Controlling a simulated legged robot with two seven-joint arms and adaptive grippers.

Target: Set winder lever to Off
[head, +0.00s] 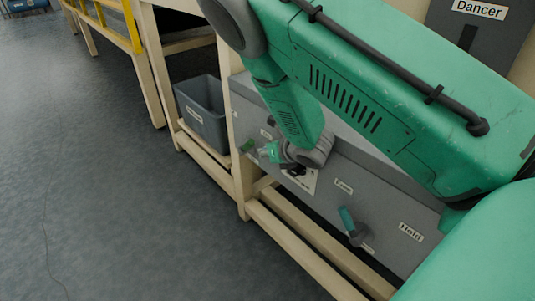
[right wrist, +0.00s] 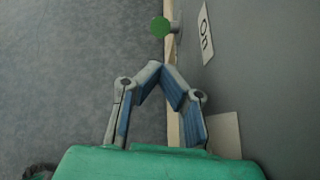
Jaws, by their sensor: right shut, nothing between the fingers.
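A grey panel (head: 390,200) carries a lever with a teal handle (head: 346,218), between two small labels I cannot read clearly. Farther left on the panel is a small green knob (head: 248,145). In the right wrist view a green round-ended knob (right wrist: 160,26) on a grey stem stands out from the panel, beside an "On" label (right wrist: 205,35). I cannot tell from the labels which is the winder lever. My right gripper (right wrist: 155,70) is shut and empty, its fingertips apart from the green knob, close along the panel. My left gripper is not in view.
A grey bin (head: 203,112) stands on the beige frame (head: 240,180) left of the panel. A "Hold" label (head: 411,231) is at the panel's right, and a "Dancer" sign (head: 479,9) is at top right. The grey floor (head: 100,160) at left is clear.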

